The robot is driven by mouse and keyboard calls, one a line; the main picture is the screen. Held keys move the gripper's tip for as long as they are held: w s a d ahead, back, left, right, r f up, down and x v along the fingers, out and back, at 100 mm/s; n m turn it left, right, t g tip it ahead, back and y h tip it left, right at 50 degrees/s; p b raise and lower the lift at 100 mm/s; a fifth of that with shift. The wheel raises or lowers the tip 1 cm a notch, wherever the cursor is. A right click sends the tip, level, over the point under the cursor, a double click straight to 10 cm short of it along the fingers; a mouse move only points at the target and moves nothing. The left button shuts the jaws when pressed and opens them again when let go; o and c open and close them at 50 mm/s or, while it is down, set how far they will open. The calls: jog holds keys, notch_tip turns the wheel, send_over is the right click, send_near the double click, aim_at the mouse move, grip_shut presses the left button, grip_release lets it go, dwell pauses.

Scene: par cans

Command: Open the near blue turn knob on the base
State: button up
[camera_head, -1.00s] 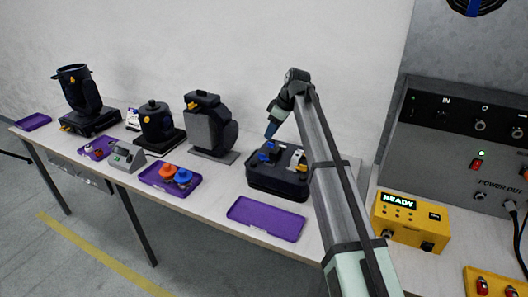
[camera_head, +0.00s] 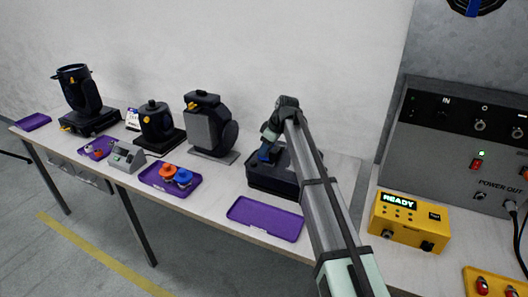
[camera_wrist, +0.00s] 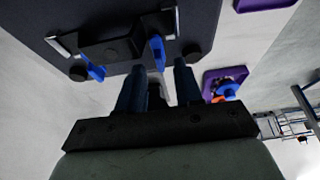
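The base is a dark block (camera_head: 262,185) on the table in the head view, partly hidden behind my arm. It fills the upper left of the wrist view (camera_wrist: 120,15). Two blue turn knobs show there: one at the left (camera_wrist: 92,69) and one nearer the purple tray side (camera_wrist: 157,52). A blue knob also shows in the head view (camera_head: 265,155), just below my gripper. My gripper (camera_wrist: 159,68) is open, its two dark blue fingers pointing at the base. The tray-side knob appears in line with the gap between the fingertips; contact cannot be told.
An empty purple tray (camera_head: 255,221) lies in front of the base. Another tray (camera_head: 152,182) to the left holds orange and blue parts. A black and grey lamp unit (camera_head: 208,130) stands left of the base. A yellow box (camera_head: 405,228) is at the right.

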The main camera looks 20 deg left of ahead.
jog(key=shift+x, duration=0.85)
jog(key=shift+c, duration=0.4)
grip_shut()
